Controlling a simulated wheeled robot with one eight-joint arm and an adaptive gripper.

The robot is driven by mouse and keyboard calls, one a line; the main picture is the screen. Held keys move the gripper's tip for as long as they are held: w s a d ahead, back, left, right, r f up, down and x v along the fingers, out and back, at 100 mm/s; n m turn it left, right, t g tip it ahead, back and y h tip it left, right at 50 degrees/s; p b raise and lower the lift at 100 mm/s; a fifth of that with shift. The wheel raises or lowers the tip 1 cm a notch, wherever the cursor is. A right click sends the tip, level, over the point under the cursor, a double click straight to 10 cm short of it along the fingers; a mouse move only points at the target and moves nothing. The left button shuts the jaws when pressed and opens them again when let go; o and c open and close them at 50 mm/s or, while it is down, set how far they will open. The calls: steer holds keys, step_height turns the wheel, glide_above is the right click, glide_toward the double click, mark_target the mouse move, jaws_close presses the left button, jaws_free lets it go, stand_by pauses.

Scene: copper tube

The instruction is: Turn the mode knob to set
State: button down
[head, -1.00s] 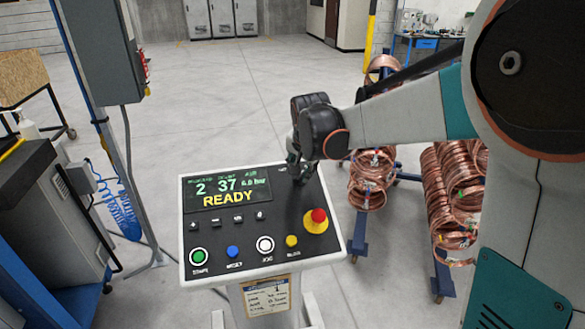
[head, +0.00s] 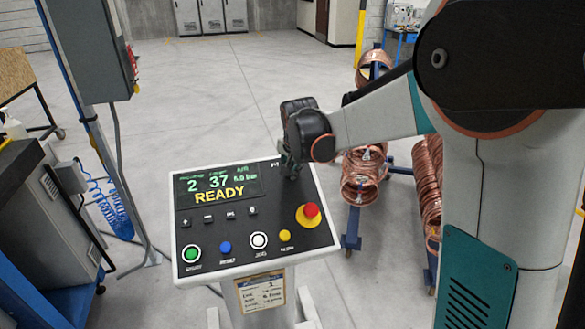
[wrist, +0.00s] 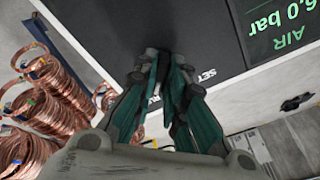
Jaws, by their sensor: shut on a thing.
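The control panel (head: 270,225) has a dark face with a screen (head: 217,186) reading READY at its upper left. My gripper (head: 291,172) points down at the panel's upper right corner. It also shows in the wrist view (wrist: 158,62), with its teal fingers closed together at the panel face. It is shut on the mode knob, which the fingers almost wholly hide. A white SET label (wrist: 208,75) is beside the fingers in the wrist view. The knob's pointer direction cannot be seen.
A red emergency stop (head: 311,211) on a yellow base stands below the gripper. A row of round buttons, including a green one (head: 191,253), runs along the panel's lower edge. Copper coils (head: 362,175) hang on blue stands behind. Open floor lies beyond.

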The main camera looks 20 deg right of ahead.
steer(key=shift+n, duration=0.3)
steer(key=n, duration=0.3)
steer(key=shift+n+b, duration=0.3)
steer(key=n, duration=0.4)
steer(key=shift+d+n+y, duration=0.1)
steer(key=shift+n+y, duration=0.3)
steer(key=n, duration=0.4)
steer(key=shift+n+b, duration=0.3)
steer(key=shift+b, duration=0.05)
steer(key=shift+n+y, duration=0.4)
steer(key=shift+n, duration=1.9)
steer(key=c, duration=1.6)
jaws_free()
steer(key=shift+c, duration=0.2)
